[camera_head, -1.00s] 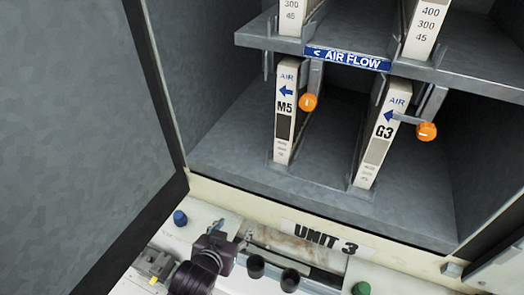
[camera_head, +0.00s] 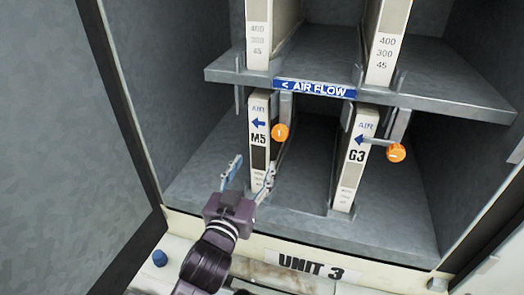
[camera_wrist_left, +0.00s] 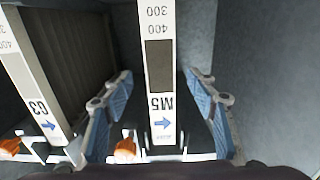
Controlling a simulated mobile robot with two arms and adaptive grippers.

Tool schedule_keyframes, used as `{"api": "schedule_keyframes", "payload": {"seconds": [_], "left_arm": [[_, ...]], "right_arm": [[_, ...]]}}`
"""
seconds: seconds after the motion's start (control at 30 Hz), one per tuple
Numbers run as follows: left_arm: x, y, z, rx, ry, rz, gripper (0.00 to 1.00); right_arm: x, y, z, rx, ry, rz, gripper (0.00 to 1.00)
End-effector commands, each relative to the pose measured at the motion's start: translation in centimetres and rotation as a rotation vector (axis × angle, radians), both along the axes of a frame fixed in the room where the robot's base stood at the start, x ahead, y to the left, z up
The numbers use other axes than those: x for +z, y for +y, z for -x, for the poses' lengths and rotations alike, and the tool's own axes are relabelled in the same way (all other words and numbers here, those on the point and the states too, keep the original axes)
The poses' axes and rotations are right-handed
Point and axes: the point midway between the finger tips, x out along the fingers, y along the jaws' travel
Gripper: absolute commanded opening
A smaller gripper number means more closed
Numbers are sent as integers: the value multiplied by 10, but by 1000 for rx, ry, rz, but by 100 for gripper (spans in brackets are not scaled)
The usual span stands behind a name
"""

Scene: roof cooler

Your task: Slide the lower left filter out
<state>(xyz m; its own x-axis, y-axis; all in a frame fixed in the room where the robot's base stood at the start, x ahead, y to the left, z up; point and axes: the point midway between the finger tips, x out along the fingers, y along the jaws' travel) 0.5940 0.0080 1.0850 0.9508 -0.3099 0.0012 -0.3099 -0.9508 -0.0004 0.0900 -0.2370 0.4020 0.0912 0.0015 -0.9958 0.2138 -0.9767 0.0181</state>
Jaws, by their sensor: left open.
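The lower left filter (camera_head: 258,141), a thin white panel marked M5, stands upright in the lower bay with its narrow edge facing me. It also shows in the left wrist view (camera_wrist_left: 160,64), upside down. An orange knob (camera_head: 280,132) on a metal latch sits at its upper right; whether it overlaps the filter edge is hard to tell. My left gripper (camera_head: 251,171) is open near the filter's lower part. In the left wrist view its blue-padded fingers (camera_wrist_left: 160,100) lie either side of the filter edge, with gaps showing. My right gripper is out of view.
The G3 filter (camera_head: 351,160) stands to the right, with its own orange knob (camera_head: 396,153). A shelf with the AIR FLOW label (camera_head: 314,88) runs above. An open door (camera_head: 60,130) fills the left side. The UNIT 3 sill (camera_head: 310,265) lies below.

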Motion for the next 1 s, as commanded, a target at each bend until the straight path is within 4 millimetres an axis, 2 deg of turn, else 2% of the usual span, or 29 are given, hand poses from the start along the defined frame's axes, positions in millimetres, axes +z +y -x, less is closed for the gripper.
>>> {"api": "schedule_keyframes", "payload": {"seconds": [0.1, 0.2, 0.43, 0.6, 0.9, 1.0], "left_arm": [[-1, -8, -25, 1, -3, -1, 53], [0, -14, -43, 1, 1, 1, 53], [-1, -24, -75, 1, 1, 1, 53], [0, -28, -86, 0, 1, 1, 53], [0, -28, -88, 1, 1, 1, 53], [0, -28, -88, 1, 1, 1, 43]], "right_arm": [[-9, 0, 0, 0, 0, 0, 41], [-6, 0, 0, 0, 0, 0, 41], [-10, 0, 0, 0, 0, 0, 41], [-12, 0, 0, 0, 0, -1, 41], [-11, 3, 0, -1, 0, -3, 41], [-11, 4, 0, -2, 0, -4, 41]]}}
